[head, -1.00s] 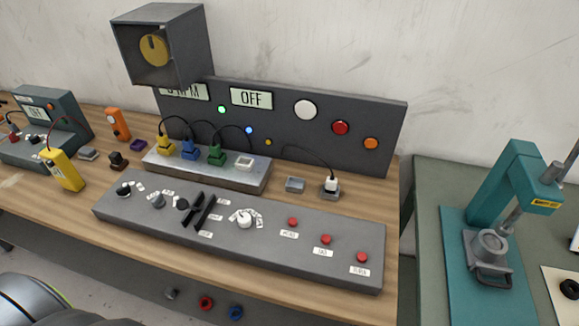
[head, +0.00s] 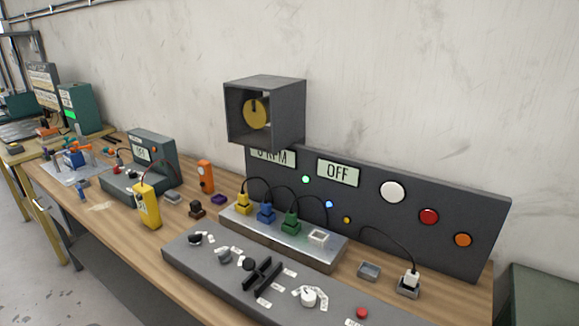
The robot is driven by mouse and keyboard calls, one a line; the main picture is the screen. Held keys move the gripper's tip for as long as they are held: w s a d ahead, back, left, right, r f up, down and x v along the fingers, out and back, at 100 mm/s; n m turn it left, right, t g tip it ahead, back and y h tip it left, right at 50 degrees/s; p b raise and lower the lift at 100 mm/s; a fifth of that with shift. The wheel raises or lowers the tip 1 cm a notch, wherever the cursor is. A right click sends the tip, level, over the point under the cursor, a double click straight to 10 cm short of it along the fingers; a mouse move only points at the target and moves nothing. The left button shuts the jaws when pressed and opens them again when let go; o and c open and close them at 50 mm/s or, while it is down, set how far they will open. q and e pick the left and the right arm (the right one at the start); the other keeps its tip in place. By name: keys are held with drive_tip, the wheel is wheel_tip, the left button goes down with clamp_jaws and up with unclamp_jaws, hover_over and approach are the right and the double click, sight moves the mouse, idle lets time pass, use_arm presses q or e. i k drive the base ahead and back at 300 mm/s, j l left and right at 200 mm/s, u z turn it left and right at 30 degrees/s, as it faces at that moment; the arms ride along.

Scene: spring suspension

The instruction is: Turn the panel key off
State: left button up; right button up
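The grey sloped control panel (head: 207,264) lies along the front of the bench in the head view. At its left end is a small black key-like switch (head: 195,239) with white labels by it; its exact setting is too small to tell. Right of it are a grey knob (head: 224,256), a black knob (head: 249,263), black slotted lever bars (head: 263,274), a white rotary knob (head: 308,297) and a red button (head: 362,313). The upright display panel (head: 470,215) behind shows OFF (head: 338,172). Neither of my grippers is in view.
A box with a yellow disc (head: 256,113) stands above the display panel. Yellow, blue and green plugs (head: 290,222) sit in a metal socket strip (head: 232,219). A yellow meter (head: 147,206) and an orange device (head: 205,176) stand to the left. The panel's front right is cut off.

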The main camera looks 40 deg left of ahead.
sight(194, 240)
drive_tip(key=u, duration=1.9)
